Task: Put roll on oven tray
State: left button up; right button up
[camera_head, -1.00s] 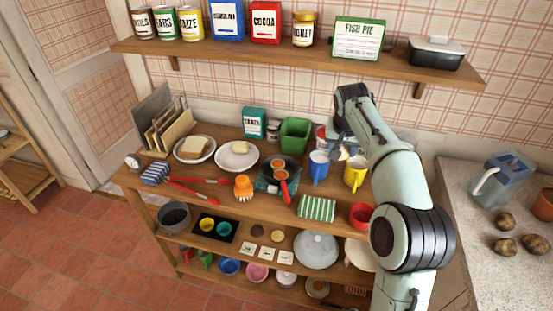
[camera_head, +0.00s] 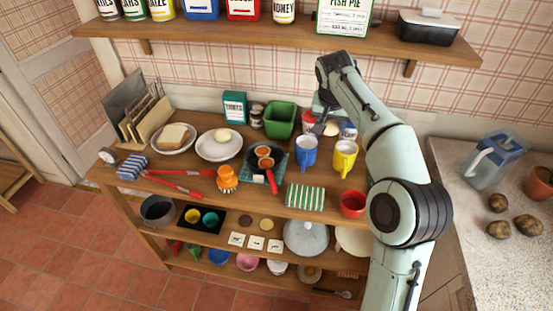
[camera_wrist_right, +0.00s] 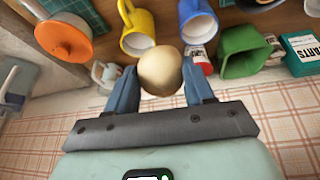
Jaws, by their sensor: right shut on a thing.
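My right gripper (camera_wrist_right: 161,88) is shut on a round tan roll (camera_wrist_right: 160,68), held between its two blue-grey fingers. In the head view my right gripper (camera_head: 323,119) is above the back of the wooden counter, behind the blue mug and near the wall. Its fingers are small and partly hidden there. I cannot pick out the oven tray for certain. A black tray (camera_head: 184,224) with yellow and teal cups lies on the shelf below. My left gripper is not in view.
A blue mug (camera_head: 305,152), a yellow mug (camera_head: 344,158) and a green container (camera_head: 280,121) stand close to the gripper. A wall shelf (camera_head: 270,45) with tins and boxes hangs above. Potatoes (camera_head: 527,225) and a jug (camera_head: 490,160) are on the right worktop.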

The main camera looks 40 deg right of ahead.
jog(key=b, duration=0.4)
send_over(323, 176)
jog(key=a, duration=0.2)
jog(key=f, duration=1.5)
jog(key=shift+s+d+f, duration=0.1)
jog(key=shift+s+d, duration=0.15)
jog(key=shift+s, duration=0.15)
jog(key=shift+f, duration=2.35)
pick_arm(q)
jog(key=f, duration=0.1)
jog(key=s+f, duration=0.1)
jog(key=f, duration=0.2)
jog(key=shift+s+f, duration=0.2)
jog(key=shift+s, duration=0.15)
pick_arm(e)
jog(key=shift+f, duration=0.25)
jog(key=o, duration=1)
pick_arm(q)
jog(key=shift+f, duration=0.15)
pick_arm(e)
jog(key=shift+o, duration=0.2)
jog(key=shift+r, duration=0.1)
